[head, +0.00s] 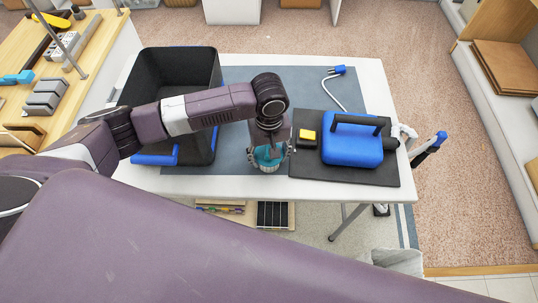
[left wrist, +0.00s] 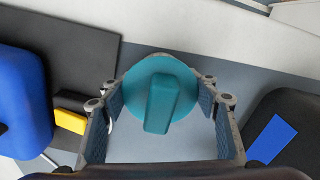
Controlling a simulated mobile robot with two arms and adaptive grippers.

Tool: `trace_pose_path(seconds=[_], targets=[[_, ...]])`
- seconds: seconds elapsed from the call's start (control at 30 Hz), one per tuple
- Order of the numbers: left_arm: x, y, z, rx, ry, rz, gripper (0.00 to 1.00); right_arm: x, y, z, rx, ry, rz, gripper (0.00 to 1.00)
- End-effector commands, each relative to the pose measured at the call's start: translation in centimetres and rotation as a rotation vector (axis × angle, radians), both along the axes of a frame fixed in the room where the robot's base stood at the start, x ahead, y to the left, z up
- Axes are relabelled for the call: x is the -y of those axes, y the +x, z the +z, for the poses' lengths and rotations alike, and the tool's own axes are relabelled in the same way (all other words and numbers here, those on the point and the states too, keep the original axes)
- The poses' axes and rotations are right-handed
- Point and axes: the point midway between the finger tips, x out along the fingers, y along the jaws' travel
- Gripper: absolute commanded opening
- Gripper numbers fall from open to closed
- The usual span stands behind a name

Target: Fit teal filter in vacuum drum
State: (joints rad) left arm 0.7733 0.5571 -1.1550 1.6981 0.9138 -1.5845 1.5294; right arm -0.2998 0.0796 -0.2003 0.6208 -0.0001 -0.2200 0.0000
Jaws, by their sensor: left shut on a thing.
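My left gripper (head: 268,160) is shut on the teal filter (head: 267,154), over the front of the table between the drum and the blue vacuum head. In the left wrist view the filter (left wrist: 160,88) shows as a round teal cap with a raised grip bar, between the two fingers of my left gripper (left wrist: 160,115). Its lower part is hidden there. The vacuum drum (head: 205,135) is a black open-topped tub with blue latches, left of the gripper and partly covered by my left arm. A dark edge of the drum (left wrist: 290,110) shows at the right in the wrist view.
A blue vacuum head (head: 352,150) with a black handle rests on a dark mat (head: 310,176) at the right, beside a yellow-and-black block (head: 307,137). A white cord with a blue plug (head: 339,70) lies behind. The grey table mat (head: 262,76) has free room behind the gripper.

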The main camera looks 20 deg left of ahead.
Motion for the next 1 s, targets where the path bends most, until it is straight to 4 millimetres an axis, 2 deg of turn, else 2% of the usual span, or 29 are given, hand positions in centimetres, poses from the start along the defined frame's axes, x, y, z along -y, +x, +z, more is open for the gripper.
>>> trace_pose_path(seconds=[0.3,0.33,0.5,0.83,1.0], targets=[[0.0,0.0,-0.2,-0.001,-0.001,0.0,0.27,0.0,-0.1,0.2,-0.002,0.0,0.0,0.4],[0.0,0.0,-0.2,-0.001,-0.001,0.0,0.55,0.0,-0.1,0.1,-0.002,0.0,0.0,0.4],[0.0,0.0,-0.2,0.0,0.0,0.0,0.73,0.0,-0.1,0.1,-0.002,0.0,0.0,0.4],[0.0,0.1,0.0,0.001,0.0,0.0,0.73,0.1,-0.1,-0.1,-0.002,0.0,0.0,0.4],[0.0,0.1,2.2,0.002,-0.002,0.0,0.73,0.1,-0.1,-0.4,-0.002,0.0,-0.001,0.4]])
